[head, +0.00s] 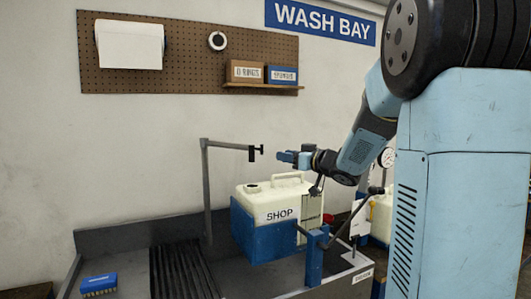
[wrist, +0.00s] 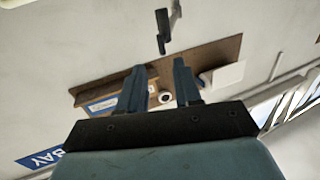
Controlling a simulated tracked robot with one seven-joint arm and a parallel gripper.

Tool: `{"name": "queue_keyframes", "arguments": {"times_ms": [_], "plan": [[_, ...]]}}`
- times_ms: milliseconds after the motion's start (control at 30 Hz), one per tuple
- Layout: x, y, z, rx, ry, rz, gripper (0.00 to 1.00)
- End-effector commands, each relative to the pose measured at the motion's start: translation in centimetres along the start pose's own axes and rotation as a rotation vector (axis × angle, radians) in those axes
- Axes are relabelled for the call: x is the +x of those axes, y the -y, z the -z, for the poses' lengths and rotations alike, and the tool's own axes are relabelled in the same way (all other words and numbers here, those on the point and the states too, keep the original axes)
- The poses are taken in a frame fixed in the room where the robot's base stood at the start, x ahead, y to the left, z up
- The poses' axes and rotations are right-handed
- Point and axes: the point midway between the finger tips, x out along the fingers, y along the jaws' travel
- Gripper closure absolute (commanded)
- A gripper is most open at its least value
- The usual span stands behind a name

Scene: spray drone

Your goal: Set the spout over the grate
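The spout (head: 228,144) is a thin grey pipe: a post rises at the back of the wash basin and a level arm runs right from its top. A black piece (head: 253,153) hangs at the arm's end, above and behind the SHOP tank. The dark slatted grate (head: 180,270) lies in the basin, in front and left of the post. My gripper (head: 281,157) is just right of the black piece, apart from it. In the wrist view my gripper (wrist: 159,66) is open and empty, with the black piece (wrist: 163,30) beyond its fingertips.
A white SHOP tank (head: 280,200) in a blue holder (head: 268,238) stands below my gripper. A blue bracket (head: 316,255) with a dark lever stands in front. A blue brush (head: 98,284) lies left of the grate. A pegboard (head: 195,60) hangs behind.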

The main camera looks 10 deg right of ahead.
Motion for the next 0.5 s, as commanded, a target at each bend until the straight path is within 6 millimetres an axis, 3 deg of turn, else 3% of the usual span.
{"name": "queue_keyframes", "arguments": {"times_ms": [500], "plan": [[8.8,-0.1,0.0,0.001,0.0,-0.001,0.67]]}}
